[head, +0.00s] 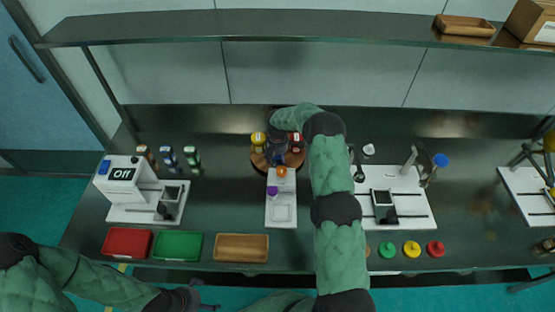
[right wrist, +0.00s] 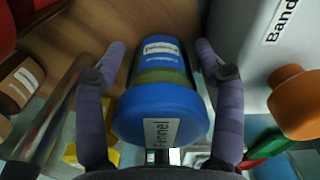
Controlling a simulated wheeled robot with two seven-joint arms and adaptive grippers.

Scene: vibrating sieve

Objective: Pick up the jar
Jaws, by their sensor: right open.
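In the right wrist view, a jar (right wrist: 160,114) with a blue lid labelled "Fennel" lies between the two fingers of my right gripper (right wrist: 160,50). The fingers stand apart on both sides of it, with visible gaps. In the head view, my right gripper (head: 284,146) is over the round wooden stand (head: 258,163) and largely hides the jar there. A yellow-lidded jar (head: 258,138) and a red-lidded jar (head: 296,137) stand on either side. My left gripper (head: 186,298) is low at the left, and its fingers are too unclear to judge.
A white device (head: 282,212) with an orange knob (head: 281,172) stands just in front of the stand. Red (head: 127,242), green (head: 178,245) and brown (head: 241,247) trays line the front edge. A shelf (head: 250,27) spans the back. Bare counter lies left of the stand.

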